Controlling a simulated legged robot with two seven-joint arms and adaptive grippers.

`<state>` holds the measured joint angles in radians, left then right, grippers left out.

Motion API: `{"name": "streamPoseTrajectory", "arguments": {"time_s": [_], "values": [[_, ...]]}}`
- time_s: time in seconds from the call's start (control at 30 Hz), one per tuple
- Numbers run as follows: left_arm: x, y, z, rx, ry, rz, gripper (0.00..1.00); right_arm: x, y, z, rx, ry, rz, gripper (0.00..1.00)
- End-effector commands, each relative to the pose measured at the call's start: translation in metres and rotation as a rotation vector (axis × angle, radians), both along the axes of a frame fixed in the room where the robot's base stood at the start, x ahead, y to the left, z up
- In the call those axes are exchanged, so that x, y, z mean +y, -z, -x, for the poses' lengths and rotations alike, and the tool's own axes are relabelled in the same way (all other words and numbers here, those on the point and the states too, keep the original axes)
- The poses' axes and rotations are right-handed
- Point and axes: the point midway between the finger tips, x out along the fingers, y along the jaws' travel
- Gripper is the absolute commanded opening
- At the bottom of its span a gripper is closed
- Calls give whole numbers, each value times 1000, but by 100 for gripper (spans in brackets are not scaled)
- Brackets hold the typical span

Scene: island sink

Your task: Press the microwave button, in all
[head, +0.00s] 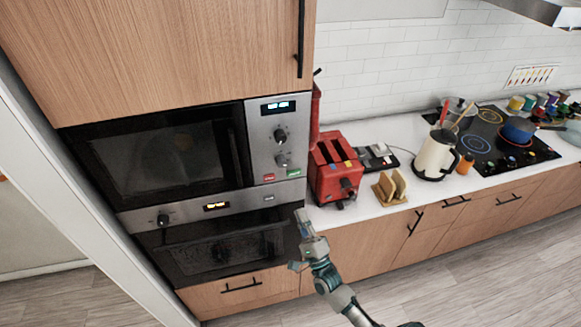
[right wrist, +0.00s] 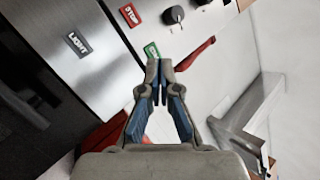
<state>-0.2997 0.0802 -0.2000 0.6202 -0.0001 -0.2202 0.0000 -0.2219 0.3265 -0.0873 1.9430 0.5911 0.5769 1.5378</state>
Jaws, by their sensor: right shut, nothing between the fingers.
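The built-in microwave (head: 160,158) has a steel control panel on its right side. Low on that panel sit a red button (head: 269,177) and a green button (head: 294,173). In the right wrist view the red button (right wrist: 131,15) reads STOP, and the green button (right wrist: 151,50) is partly covered by my fingertips. My right gripper (head: 302,214) is shut and empty, in front of and below the green button in the head view. It also shows in the right wrist view (right wrist: 160,68), its tips pointing at the panel. The head view shows a gap to the button. My left gripper is not in view.
An oven (head: 220,243) with a LIGHT button (right wrist: 78,43) sits below the microwave. Knobs (head: 280,135) are above the buttons. The floor in front is clear.

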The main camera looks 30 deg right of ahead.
Motion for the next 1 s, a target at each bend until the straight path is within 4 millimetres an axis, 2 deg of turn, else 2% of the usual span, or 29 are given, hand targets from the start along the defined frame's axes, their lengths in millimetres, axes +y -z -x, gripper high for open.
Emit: {"name": "streamPoseTrajectory", "arguments": {"time_s": [0.03, 0.1, 0.3, 0.73, 1.0], "values": [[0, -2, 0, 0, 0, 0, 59, 0, -16, 5, -37, -20, -31, 0], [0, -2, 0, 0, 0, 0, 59, -1, -32, 10, -77, -45, -71, 0], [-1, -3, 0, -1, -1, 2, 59, 0, -52, 18, -130, -80, -119, 0], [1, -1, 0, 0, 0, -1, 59, -3, -51, 14, -130, -79, -120, 0], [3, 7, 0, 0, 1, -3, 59, -13, -50, -18, -130, -77, -122, 0]]}}
